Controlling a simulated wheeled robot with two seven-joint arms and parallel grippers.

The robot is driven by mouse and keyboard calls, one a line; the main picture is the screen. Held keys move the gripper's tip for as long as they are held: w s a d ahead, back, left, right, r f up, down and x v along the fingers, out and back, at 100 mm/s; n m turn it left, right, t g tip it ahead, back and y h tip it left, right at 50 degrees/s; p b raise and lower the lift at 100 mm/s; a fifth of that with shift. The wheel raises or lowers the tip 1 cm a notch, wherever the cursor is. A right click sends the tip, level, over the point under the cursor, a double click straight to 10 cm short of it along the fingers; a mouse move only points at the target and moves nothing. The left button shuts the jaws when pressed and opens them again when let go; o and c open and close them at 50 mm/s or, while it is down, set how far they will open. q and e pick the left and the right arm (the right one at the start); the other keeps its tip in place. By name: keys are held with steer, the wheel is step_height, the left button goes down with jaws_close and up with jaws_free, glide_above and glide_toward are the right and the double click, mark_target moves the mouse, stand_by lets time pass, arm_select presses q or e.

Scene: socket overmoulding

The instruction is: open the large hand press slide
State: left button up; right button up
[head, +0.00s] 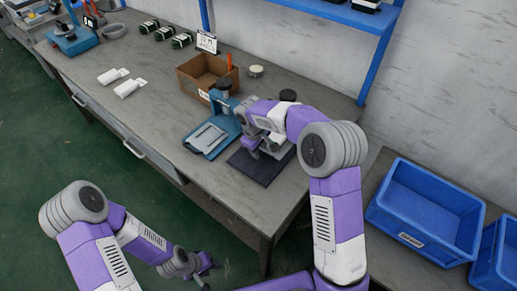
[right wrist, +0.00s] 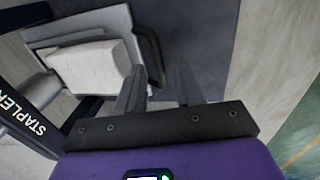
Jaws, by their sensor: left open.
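A black and grey press lettered STAPLER (right wrist: 22,115) fills the left of the right wrist view, with a pale block on a grey slide (right wrist: 85,55). A black looped handle (right wrist: 152,50) sticks out from the slide. My right gripper (right wrist: 160,88) has its two fingers apart, with the handle's near end lying between them in the picture; I cannot tell whether they touch it. In the head view my right gripper (head: 262,150) is over the dark mat, and my arm hides most of that press. My left gripper (head: 205,268) is open and empty in front of the table.
A smaller blue press (head: 208,138) stands left of my right gripper. Behind it is a cardboard box (head: 196,78). White parts (head: 122,82) lie further left. Blue bins (head: 425,210) stand at the right.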

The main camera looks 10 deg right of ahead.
steer(key=shift+c, duration=0.2)
jaws_close()
steer(key=shift+a, duration=0.1)
stand_by(1.0)
